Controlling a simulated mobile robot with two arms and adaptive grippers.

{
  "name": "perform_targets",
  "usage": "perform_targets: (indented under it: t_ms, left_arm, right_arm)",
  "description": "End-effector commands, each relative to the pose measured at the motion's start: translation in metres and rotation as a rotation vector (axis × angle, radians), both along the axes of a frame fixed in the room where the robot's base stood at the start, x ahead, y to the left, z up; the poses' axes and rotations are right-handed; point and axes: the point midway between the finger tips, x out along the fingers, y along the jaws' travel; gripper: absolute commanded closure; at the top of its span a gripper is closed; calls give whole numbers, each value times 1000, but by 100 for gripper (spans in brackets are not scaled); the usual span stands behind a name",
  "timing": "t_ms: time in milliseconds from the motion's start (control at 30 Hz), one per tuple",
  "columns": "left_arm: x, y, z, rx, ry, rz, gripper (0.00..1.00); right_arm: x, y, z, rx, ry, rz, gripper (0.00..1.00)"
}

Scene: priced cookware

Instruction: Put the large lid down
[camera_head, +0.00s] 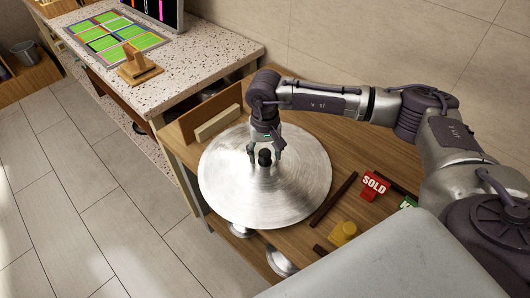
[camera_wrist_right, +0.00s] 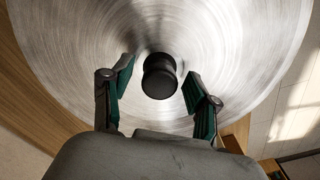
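The large lid (camera_head: 230,185) is a wide, round, brushed-metal disc with a black knob (camera_head: 264,157) at its middle. It is over the wooden table and reaches past the table's left edge; I cannot tell whether it rests fully on the top. My right gripper (camera_head: 266,155) is above the lid with its fingers on either side of the knob. In the right wrist view the black knob (camera_wrist_right: 160,76) lies between the two green-padded fingers (camera_wrist_right: 160,92), with a gap on each side, so the gripper is open. My left gripper is not in view.
A red SOLD sign (camera_head: 374,186), a dark bar (camera_head: 334,199) and a yellow block (camera_head: 343,233) are right of the lid on the wooden table (camera_head: 349,150). A wooden stand (camera_head: 218,122) is behind it. A speckled counter (camera_head: 205,60) stands at the back left.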

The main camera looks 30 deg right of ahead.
Motion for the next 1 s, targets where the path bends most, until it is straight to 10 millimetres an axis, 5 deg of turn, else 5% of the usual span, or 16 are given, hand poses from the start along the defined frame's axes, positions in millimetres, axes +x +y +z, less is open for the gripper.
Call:
perform_targets:
  t_ms: [333, 800, 1000]
  left_arm:
    - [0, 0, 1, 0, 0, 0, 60]
    - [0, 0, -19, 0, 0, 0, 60]
    - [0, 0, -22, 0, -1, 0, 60]
  right_arm:
    - [1, 0, 8, 0, -3, 0, 40]
    - [1, 0, 101, 1, -4, 1, 40]
    - [0, 0, 120, 1, 0, 1, 40]
